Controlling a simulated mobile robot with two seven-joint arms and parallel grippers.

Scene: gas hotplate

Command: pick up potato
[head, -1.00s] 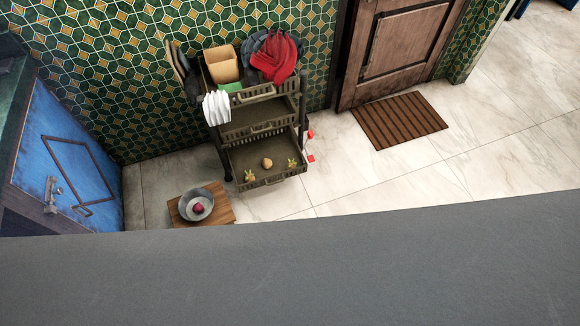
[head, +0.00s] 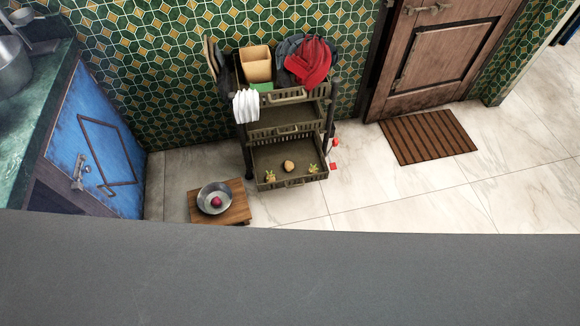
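A small tan-brown potato-like item (head: 289,166) lies in the bottom basket of a dark tiered cart (head: 290,184). Two yellowish items with green tops lie in the same basket, one on the left (head: 271,175) and one on the right (head: 312,169). The cart stands against the tiled wall, with its bottom basket open at the top. Neither of my grippers is in view.
A blue cabinet (head: 95,150) is at the left. Free floor lies right of the cart, towards a doormat (head: 428,136) and wooden door (head: 440,50).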

